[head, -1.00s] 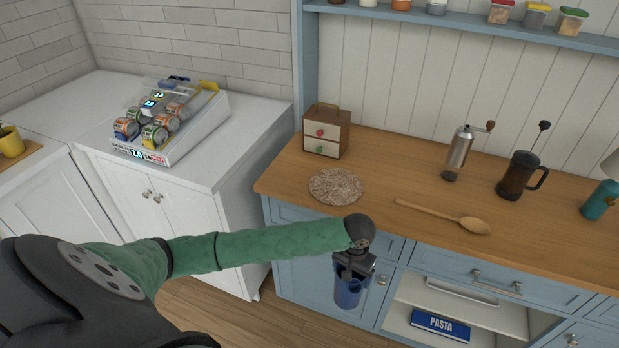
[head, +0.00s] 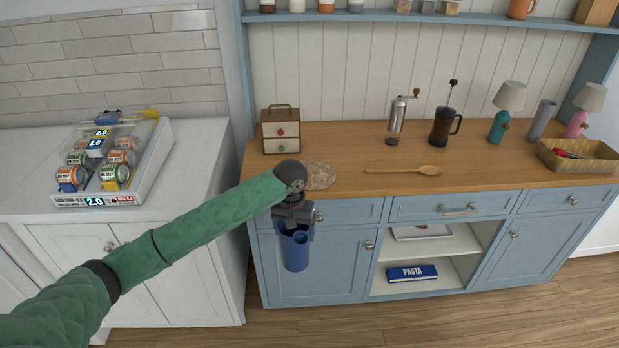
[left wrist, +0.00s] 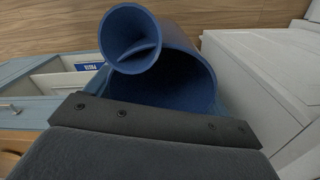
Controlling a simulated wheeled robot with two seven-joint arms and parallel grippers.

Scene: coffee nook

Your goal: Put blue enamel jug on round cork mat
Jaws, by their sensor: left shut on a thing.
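The blue enamel jug (head: 295,250) hangs from my left gripper (head: 293,214) in front of the blue cabinet, below the level of the wooden counter top. My left gripper is shut on it. In the left wrist view the jug (left wrist: 185,65) fills the upper middle, with its open round end facing the camera. The round cork mat (head: 320,176) lies flat on the counter near its left front edge, up and to the right of the gripper. My forearm and wrist hide the mat's left part. My right gripper is in neither view.
A small drawer box (head: 281,132) stands behind the mat. A wooden spoon (head: 405,170) lies to its right. A metal grinder (head: 396,122) and a French press (head: 443,127) stand farther back. A can display (head: 115,160) sits on the white counter at left.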

